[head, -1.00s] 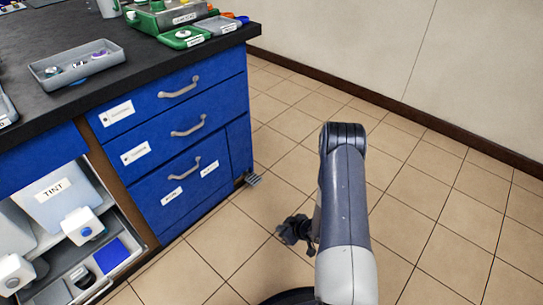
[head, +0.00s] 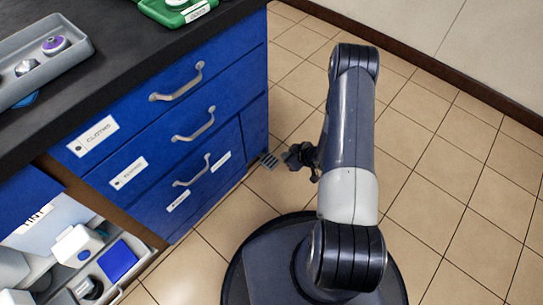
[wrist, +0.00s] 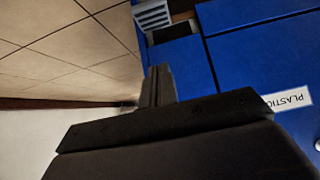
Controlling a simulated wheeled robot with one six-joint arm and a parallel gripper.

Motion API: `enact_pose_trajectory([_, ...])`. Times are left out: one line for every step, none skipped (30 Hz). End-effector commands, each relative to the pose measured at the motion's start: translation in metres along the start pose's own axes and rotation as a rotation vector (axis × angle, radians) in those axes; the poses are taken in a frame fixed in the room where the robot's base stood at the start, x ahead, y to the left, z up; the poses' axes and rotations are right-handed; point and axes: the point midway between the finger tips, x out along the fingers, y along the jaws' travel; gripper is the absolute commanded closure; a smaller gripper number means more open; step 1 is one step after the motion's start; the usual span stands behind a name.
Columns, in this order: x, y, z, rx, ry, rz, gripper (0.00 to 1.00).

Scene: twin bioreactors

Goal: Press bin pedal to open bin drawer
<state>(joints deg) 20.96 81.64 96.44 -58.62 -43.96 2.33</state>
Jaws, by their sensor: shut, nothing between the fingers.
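The grey ribbed bin pedal (head: 269,160) sticks out near the floor at the right end of the blue cabinet. It also shows at the top of the wrist view (wrist: 152,16). The lowest blue drawer front (head: 204,186), with a curved handle and two labels, is shut. One label reading PLASTIC (wrist: 287,100) shows upside down in the wrist view. My gripper (head: 290,157) is low, just right of the pedal in the head view, and looks apart from it. In the wrist view its fingers (wrist: 158,74) are together and empty, pointing toward the cabinet's lower edge.
Two more shut drawers (head: 180,85) sit above, under a black countertop (head: 130,60) holding a grey tray (head: 78,62) and a green device (head: 175,10). An open compartment (head: 142,262) with white containers is at lower left. Tiled floor (head: 440,220) to the right is clear.

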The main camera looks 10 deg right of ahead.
Motion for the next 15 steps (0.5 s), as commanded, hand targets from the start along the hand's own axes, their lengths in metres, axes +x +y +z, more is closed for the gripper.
enact_pose_trajectory([0.000,0.000,0.000,0.000,0.000,0.000,1.00])
enact_pose_trajectory([0.000,0.000,0.000,0.000,0.000,0.000,1.00])
enact_pose_trajectory([0.000,0.000,0.000,0.000,0.000,0.000,1.00])
enact_pose_trajectory([0.000,0.000,0.000,0.000,0.000,0.000,1.00])
enact_pose_trajectory([0.000,0.000,0.000,0.000,0.000,0.000,1.00])
enact_pose_trajectory([0.001,0.000,0.000,0.000,0.000,0.000,1.00])
enact_pose_trajectory([0.002,0.000,0.000,-0.001,0.000,0.000,1.00])
enact_pose_trajectory([0.004,0.000,0.000,-0.001,0.000,0.000,1.00])
enact_pose_trajectory([0.007,0.000,0.001,-0.002,0.000,0.000,1.00])
enact_pose_trajectory([0.011,0.000,0.001,-0.002,0.001,-0.001,1.00])
enact_pose_trajectory([0.015,0.000,0.002,-0.003,0.000,-0.001,1.00])
enact_pose_trajectory([0.021,-0.001,0.002,-0.003,0.000,-0.003,1.00])
enact_pose_trajectory([0.027,-0.001,0.002,-0.004,0.000,-0.003,1.00])
enact_pose_trajectory([0.033,-0.001,0.002,-0.003,0.000,-0.002,1.00])
enact_pose_trajectory([0.042,-0.001,0.003,-0.004,0.000,-0.002,1.00])
